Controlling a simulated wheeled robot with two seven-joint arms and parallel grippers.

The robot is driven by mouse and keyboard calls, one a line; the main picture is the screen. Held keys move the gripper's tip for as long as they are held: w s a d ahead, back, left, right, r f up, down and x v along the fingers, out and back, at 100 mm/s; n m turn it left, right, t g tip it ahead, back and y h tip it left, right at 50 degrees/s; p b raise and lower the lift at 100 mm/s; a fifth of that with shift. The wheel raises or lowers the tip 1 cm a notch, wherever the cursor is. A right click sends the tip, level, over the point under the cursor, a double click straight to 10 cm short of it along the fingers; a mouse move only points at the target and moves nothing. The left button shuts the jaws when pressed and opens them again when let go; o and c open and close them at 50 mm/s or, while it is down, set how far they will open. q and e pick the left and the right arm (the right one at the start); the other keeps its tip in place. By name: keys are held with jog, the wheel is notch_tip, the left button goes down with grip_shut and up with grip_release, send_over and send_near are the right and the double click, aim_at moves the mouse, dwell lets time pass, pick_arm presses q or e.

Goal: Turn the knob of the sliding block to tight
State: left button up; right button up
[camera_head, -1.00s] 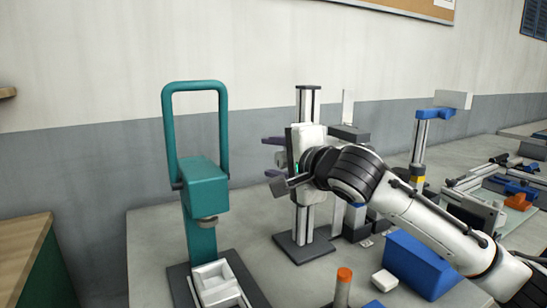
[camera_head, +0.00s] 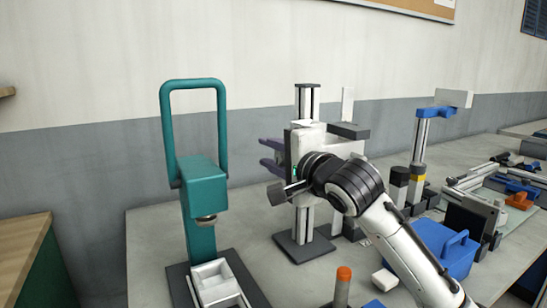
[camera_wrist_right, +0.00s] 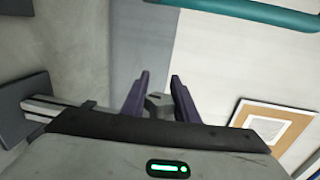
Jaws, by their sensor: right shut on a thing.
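The stand has a silvery upright post (camera_head: 308,103) on a dark base plate (camera_head: 303,247). My right gripper (camera_head: 266,153) is at mid-height of this post, its purple fingers pointing left. In the right wrist view a small grey knob (camera_wrist_right: 158,104) sits between the two purple fingers (camera_wrist_right: 158,88), and the gripper is shut on it. The sliding block is mostly hidden behind my gripper and wrist, and I cannot make out any mark on the knob. My left gripper is not in view.
A teal press with a tall loop handle (camera_head: 194,84) stands to the left. A blue bin (camera_head: 446,262) and an orange-tipped cylinder (camera_head: 343,275) are in front on the right. A blue-topped post (camera_head: 420,135) stands farther right. The table between press and stand is clear.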

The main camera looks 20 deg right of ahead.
jog(key=t+b, duration=0.2)
jog(key=shift+d+t, duration=0.1)
jog(key=shift+t, duration=0.2)
jog(key=shift+d+r, duration=0.15)
jog(key=shift+r, duration=0.1)
jog(key=o, duration=1)
jog(key=shift+s+d, duration=0.1)
jog(key=shift+d, duration=0.15)
jog(key=shift+o, duration=0.2)
jog(key=shift+a, duration=0.15)
